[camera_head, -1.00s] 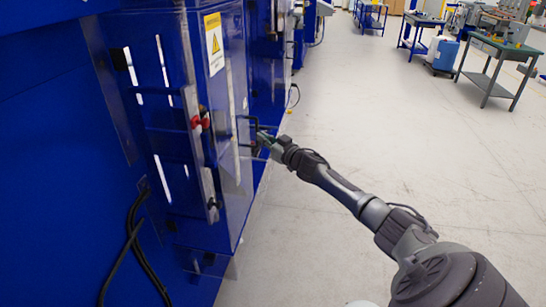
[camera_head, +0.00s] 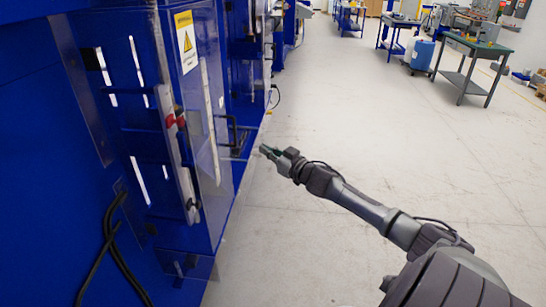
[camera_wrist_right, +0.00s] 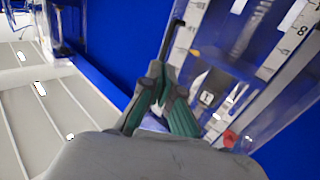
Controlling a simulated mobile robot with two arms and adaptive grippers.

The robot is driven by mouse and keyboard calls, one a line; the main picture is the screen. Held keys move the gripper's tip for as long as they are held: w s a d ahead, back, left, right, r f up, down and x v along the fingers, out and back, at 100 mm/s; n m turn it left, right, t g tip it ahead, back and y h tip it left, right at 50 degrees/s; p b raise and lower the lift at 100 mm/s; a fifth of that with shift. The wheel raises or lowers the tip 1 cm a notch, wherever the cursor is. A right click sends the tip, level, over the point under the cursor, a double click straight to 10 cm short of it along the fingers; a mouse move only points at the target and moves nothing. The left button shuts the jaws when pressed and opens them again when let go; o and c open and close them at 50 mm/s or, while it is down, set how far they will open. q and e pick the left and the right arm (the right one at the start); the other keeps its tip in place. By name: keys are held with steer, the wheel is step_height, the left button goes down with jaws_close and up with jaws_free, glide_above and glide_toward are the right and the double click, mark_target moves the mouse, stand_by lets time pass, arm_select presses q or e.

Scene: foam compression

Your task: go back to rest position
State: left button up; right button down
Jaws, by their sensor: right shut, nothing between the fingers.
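My right gripper (camera_head: 265,151) is shut and empty, over the floor just right of the blue machine (camera_head: 45,150). A dark handle (camera_head: 236,134) sits on the machine's clear door (camera_head: 214,120); in the head view the gripper is to its right and looks apart from it. In the right wrist view the green-and-grey fingers (camera_wrist_right: 163,75) are close together at the tips. Behind them are the blue machine panel and a ruler-like scale (camera_wrist_right: 284,50). My left gripper is not in view.
The machine front, with a yellow warning sign (camera_head: 186,42) and a red knob (camera_head: 175,120), runs along the left. Black cables (camera_head: 112,240) hang low on it. The light floor (camera_head: 350,120) is open to the right. Work tables (camera_head: 470,60) stand far off at the upper right.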

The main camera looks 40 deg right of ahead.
steer(key=s+a+f+g+h+b, duration=0.1)
steer(key=s+f+g, duration=0.2)
steer(key=s+f, duration=0.75)
steer(key=s+a+f+m+g+h+b, duration=0.1)
steer(key=s+f+g, duration=0.2)
steer(key=f, duration=1.5)
steer(key=s+a+f+g+h+b, duration=0.15)
steer(key=s+f, duration=0.55)
steer(key=f, duration=0.7)
steer(key=s+a+f+n+g+y, duration=0.1)
steer(key=s+a+f+g, duration=0.2)
steer(key=s+a+f, duration=0.4)
steer(key=s+a+f+g+y, duration=0.1)
steer(key=s+a+f+g, duration=0.3)
steer(key=s+f, duration=0.5)
arm_select(q)
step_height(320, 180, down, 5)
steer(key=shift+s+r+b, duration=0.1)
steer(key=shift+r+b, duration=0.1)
steer(key=shift+b, duration=0.3)
arm_select(e)
steer(key=s+a+f+n+g, duration=0.1)
steer(key=s+a+f, duration=0.2)
steer(key=s+a, duration=0.4)
steer(key=s+a+f+n+g+y, duration=0.1)
steer(key=s+a+f, duration=0.2)
steer(key=s+a, duration=0.5)
steer(key=shift+s+a+f, duration=0.2)
steer(key=shift+s+f, duration=0.15)
steer(key=shift+s, duration=0.55)
